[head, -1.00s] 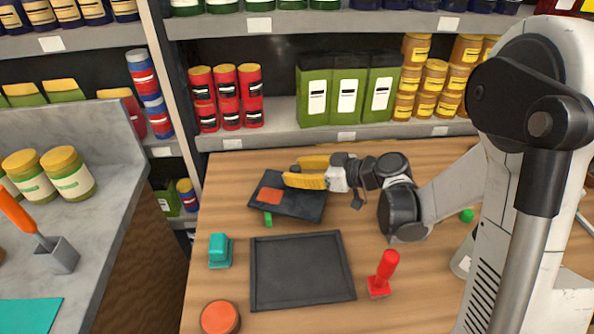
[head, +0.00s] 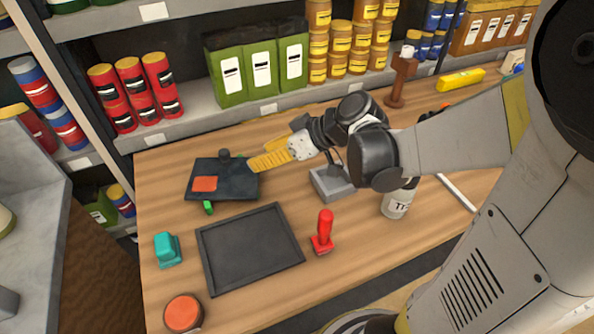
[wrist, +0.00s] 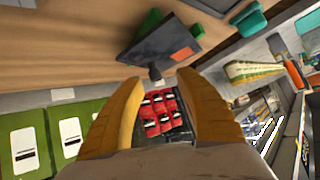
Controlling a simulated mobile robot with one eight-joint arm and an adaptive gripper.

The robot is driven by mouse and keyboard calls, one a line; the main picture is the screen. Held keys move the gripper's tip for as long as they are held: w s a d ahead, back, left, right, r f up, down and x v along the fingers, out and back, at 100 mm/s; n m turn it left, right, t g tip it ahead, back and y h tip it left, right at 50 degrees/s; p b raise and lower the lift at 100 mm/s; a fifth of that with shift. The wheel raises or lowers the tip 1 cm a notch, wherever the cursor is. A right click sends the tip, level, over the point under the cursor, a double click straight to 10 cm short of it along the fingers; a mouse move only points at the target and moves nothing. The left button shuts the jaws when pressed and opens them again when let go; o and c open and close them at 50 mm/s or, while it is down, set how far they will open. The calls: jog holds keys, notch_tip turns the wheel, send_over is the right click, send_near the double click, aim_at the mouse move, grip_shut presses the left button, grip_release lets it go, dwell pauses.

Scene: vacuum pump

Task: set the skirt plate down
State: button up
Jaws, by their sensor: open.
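The skirt plate (head: 238,184) is a dark flat plate with an orange-red square and an upright black knob (head: 224,155). It sits at the back left of the wooden table, a green piece (head: 208,207) showing at its front edge. I cannot tell how its hidden underside is supported. My gripper (head: 259,158), with yellow fingers, is open and empty just right of the plate. In the wrist view the plate (wrist: 160,47) is beyond the spread fingertips (wrist: 158,82), with its knob in line with the gap.
A dark rimmed tray (head: 250,250) lies empty in front of the plate. A teal block (head: 167,250), an orange-topped round item (head: 183,312) and a red-handled tool (head: 323,234) surround it.

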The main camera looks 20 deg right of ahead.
jog(key=s+d+r+m+h, duration=0.2)
jog(key=s+m+h, duration=0.1)
jog(key=s, duration=0.4)
jog(key=s+d+r+m+h, duration=0.1)
jog(key=s+d+m+h, duration=0.1)
jog(key=s+m+h, duration=0.2)
jog(key=s, duration=0.2)
jog(key=shift+s+d+r+h, duration=0.35)
jog(key=shift+h, duration=0.05)
dwell(0.3)
